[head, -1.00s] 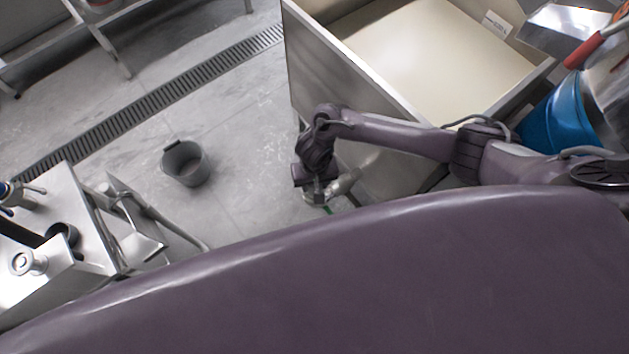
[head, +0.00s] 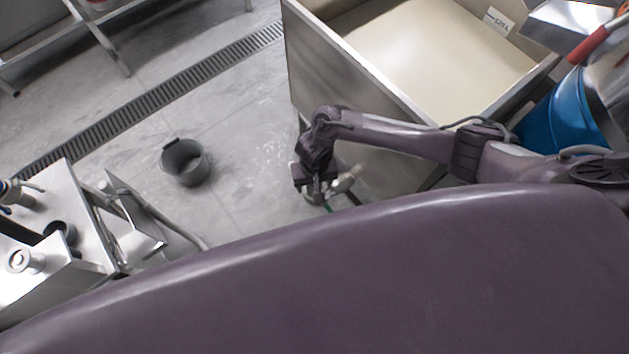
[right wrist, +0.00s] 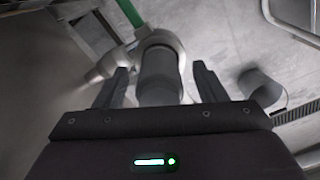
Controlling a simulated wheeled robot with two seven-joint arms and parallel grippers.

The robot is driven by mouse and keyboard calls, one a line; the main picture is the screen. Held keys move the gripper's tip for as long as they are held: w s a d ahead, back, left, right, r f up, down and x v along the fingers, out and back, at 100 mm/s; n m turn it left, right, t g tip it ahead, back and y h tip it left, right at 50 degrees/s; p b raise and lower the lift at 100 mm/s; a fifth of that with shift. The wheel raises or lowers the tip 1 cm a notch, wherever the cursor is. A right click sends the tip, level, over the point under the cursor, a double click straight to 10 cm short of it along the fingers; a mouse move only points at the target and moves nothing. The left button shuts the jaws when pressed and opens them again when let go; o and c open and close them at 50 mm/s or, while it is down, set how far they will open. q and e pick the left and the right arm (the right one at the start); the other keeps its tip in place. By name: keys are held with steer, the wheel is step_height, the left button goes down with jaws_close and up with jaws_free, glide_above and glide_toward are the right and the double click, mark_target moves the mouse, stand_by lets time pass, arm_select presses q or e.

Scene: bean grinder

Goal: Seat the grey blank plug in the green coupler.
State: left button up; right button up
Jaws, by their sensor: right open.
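My right gripper (right wrist: 158,88) is open, its two dark fingers on either side of a dark grey cylinder (right wrist: 160,78), perhaps the grey blank plug. Gaps show between the cylinder and both fingers. The cylinder's far end meets a pale metal collar (right wrist: 160,42) on a pipe fitting. A green bar or hose (right wrist: 128,12) runs up from that fitting; I cannot tell whether it belongs to the green coupler. In the head view the right gripper (head: 318,188) is low beside the steel bin, and the pale fitting (head: 345,183) is just right of it. My left gripper is not in view.
The steel bin (head: 335,68) with cream contents stands behind my right arm. A grey bucket (head: 185,163) is on the floor to the left, near a drain grate (head: 150,97). A steel machine (head: 85,215) is at the left edge, a blue tub (head: 568,110) at the right.

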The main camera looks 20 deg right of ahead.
step_height(320, 180, up, 8)
steer(key=shift+f+p, duration=0.1)
steer(key=shift+p, duration=1.15)
